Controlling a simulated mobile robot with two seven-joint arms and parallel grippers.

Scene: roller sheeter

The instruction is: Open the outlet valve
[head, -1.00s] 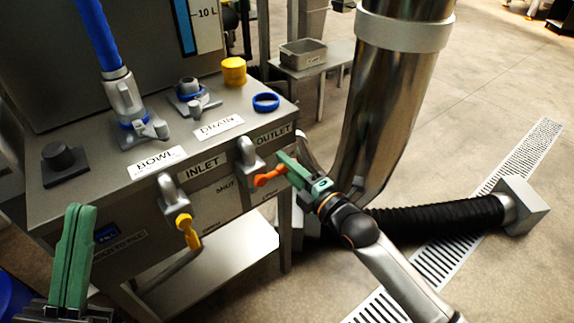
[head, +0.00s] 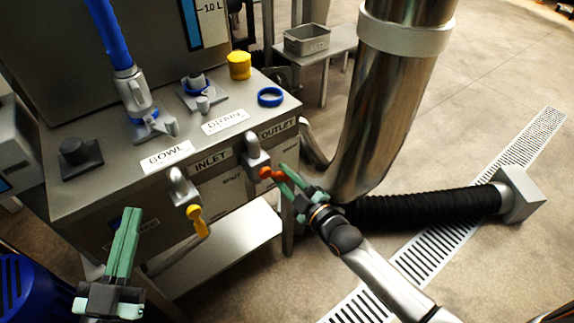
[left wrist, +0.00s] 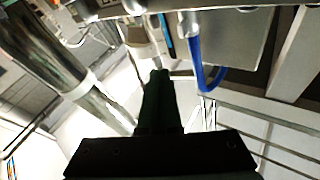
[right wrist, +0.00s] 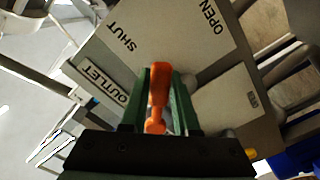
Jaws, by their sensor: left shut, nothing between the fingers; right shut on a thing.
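The outlet valve is a grey fitting (head: 256,150) on the front of the steel machine, under the OUTLET label (head: 279,128). Its orange handle (head: 270,173) also shows in the right wrist view (right wrist: 159,85). My right gripper (head: 282,177) is shut on the orange handle, with a green finger on each side of it. In the right wrist view the panel behind bears SHUT (right wrist: 125,38) and OPEN (right wrist: 211,17) marks. My left gripper (head: 130,213) is shut and empty, apart from the machine at lower left.
The inlet valve's yellow handle (head: 197,221) hangs left of the outlet. A large steel pipe (head: 390,110) and black hose (head: 420,211) stand right of the machine. A blue object (head: 30,285) is at lower left. A floor grate (head: 440,250) crosses the open floor.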

